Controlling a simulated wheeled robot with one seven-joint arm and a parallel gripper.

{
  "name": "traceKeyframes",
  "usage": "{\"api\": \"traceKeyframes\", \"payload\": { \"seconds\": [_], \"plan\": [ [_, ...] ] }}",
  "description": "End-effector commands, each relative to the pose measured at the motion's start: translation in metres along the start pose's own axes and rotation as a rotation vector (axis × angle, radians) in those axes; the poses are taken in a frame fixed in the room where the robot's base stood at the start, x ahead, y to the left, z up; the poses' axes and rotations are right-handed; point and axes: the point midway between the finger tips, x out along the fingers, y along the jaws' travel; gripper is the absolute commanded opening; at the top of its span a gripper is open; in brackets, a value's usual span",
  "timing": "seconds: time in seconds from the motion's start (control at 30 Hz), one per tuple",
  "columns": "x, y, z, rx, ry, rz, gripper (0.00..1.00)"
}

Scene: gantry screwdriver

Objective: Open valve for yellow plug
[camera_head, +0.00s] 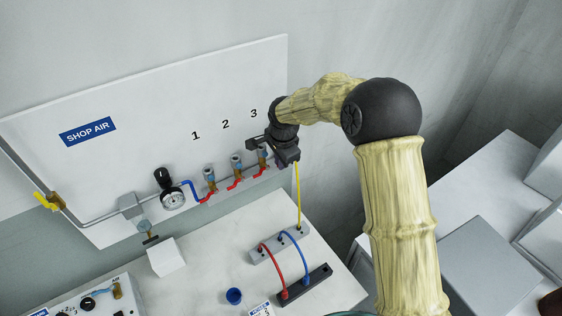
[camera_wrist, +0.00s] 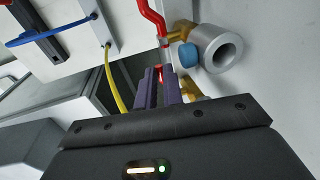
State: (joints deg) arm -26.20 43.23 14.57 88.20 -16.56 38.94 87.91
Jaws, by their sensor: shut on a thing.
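The valve under number 3 (camera_head: 262,158) is on the white panel, a brass body with a red handle, partly hidden by my gripper (camera_head: 272,153). In the wrist view my gripper (camera_wrist: 158,90) has its dark purple fingers closed on a red valve handle (camera_wrist: 160,70), of which only a small part shows. A brass valve with a blue cap (camera_wrist: 189,54) is just to the right of the fingers. The yellow hose (camera_head: 299,195) runs down from near my gripper to the grey block on the table; it also shows in the wrist view (camera_wrist: 114,84), left of the fingers.
Two more red-handled valves, under 1 (camera_head: 209,180) and 2 (camera_head: 236,167), stand left of my gripper. A gauge (camera_head: 173,198) and a yellow-handled valve (camera_head: 47,202) are further left. Red and blue hoses join the grey block (camera_head: 266,251) to a black block (camera_head: 307,285).

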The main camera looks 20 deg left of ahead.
Motion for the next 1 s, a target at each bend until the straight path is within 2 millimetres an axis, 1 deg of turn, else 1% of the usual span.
{"api": "traceKeyframes", "payload": {
  "seconds": [0.03,0.3,0.5,0.83,0.87,0.9,0.93,0.97,1.0],
  "plan": [
    [0.0062,0.0009,0.0022,-0.007,0.023,0.000,0.00],
    [0.0132,0.0022,0.0056,-0.032,0.146,-0.001,0.00],
    [0.0114,0.0025,0.0053,-0.039,0.201,-0.001,0.00],
    [0.0093,0.0022,0.0045,-0.038,0.206,-0.001,0.00],
    [0.0093,0.0022,0.0045,-0.038,0.206,-0.001,0.15],
    [0.0093,0.0021,0.0045,-0.038,0.206,-0.001,0.23],
    [0.0093,0.0021,0.0045,-0.038,0.206,-0.001,0.28],
    [0.0093,0.0021,0.0045,-0.038,0.205,-0.001,0.31],
    [0.0093,0.0020,0.0046,-0.038,0.205,-0.001,0.31]
  ]
}}
